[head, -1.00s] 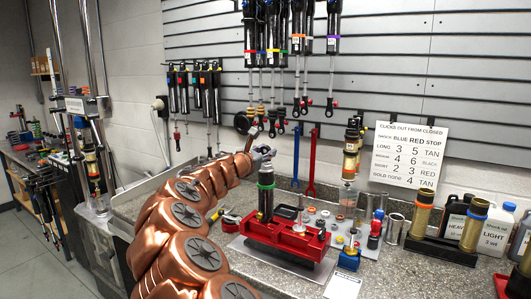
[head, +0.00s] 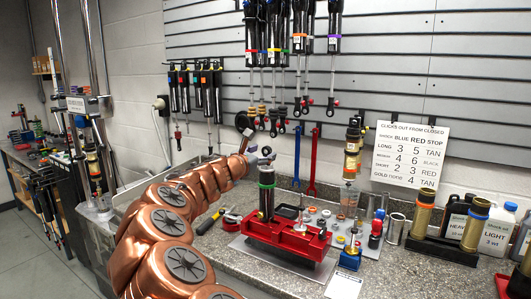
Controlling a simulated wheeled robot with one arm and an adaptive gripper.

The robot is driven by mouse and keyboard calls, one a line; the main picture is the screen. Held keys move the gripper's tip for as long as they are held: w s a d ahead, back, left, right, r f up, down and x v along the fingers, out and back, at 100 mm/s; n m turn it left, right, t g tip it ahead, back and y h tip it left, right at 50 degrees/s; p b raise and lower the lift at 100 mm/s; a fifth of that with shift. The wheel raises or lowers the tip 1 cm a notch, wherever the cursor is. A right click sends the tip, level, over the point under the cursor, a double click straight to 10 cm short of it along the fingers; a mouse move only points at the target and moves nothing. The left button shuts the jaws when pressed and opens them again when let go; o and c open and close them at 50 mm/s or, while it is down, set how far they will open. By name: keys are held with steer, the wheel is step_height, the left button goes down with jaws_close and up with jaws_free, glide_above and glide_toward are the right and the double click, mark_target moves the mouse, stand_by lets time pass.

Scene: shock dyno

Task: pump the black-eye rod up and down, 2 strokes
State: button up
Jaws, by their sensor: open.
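A dark shock body (head: 266,203) with a green band stands upright in the red vise (head: 290,238) on the bench.
Shocks with rods and eyes hang on the slatted wall (head: 400,90) behind. Blue and red wrenches (head: 313,160) hang behind the vise. Small parts and cups crowd the bench right of it. A settings sign (head: 408,152) and bottles (head: 497,230) stand further right.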

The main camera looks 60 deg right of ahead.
steer(key=a, duration=0.9)
steer(key=shift+s, duration=0.25)
